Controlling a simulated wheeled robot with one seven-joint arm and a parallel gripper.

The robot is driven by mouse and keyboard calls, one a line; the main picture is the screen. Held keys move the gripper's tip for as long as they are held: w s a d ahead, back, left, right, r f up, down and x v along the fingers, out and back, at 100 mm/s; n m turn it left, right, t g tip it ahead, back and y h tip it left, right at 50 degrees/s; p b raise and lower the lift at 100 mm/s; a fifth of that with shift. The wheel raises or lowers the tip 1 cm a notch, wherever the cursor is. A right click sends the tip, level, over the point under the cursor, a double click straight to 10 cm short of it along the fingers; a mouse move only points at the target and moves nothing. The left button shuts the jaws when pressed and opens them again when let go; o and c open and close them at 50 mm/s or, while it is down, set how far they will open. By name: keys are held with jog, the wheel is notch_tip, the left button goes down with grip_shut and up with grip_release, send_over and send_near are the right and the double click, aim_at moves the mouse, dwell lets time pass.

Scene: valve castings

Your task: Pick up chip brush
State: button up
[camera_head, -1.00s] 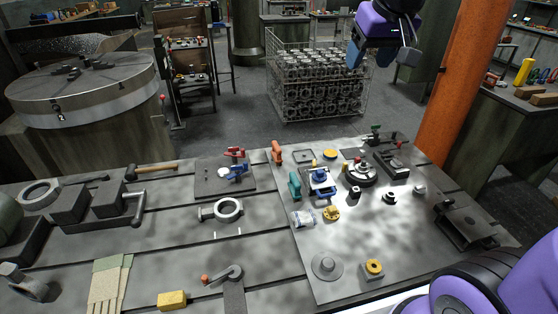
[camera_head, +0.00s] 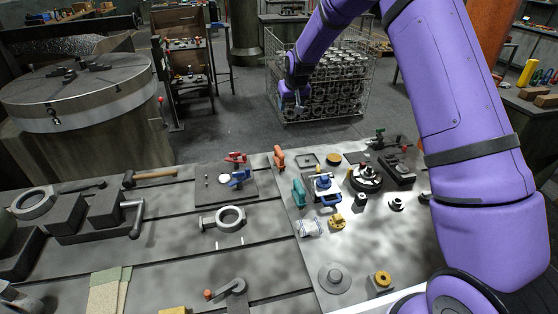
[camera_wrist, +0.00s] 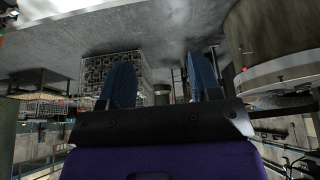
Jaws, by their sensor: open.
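I cannot pick out a chip brush with certainty. A tool with a wooden handle (camera_head: 155,174) and a dark head lies at the back left of the bench in the head view; it looks more like a hammer. A beige and green flat item (camera_head: 108,290) lies at the near edge, partly cut off; what it is I cannot tell. My gripper (camera_head: 293,98) is beyond the bench, in front of the wire cage. In the wrist view my gripper (camera_wrist: 162,85) shows two blue fingers apart with nothing between them.
The bench (camera_head: 180,235) holds dark blocks (camera_head: 67,215), a ring casting (camera_head: 230,217), a crank handle (camera_head: 230,290) and several fittings on the right plate. A wire cage (camera_head: 345,95) of castings stands behind. A round table (camera_head: 80,95) is at the left. My arm covers the right side.

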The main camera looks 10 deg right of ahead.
send_over(279, 151)
jog(key=s, duration=0.2)
jog(key=f, duration=2)
jog(key=shift+w+f, duration=0.2)
jog(key=shift+f, duration=0.2)
jog(key=shift+x, duration=3.35)
jog(key=shift+s+d, duration=0.15)
jog(key=shift+s, duration=0.05)
jog(key=shift+c, duration=0.4)
grip_shut()
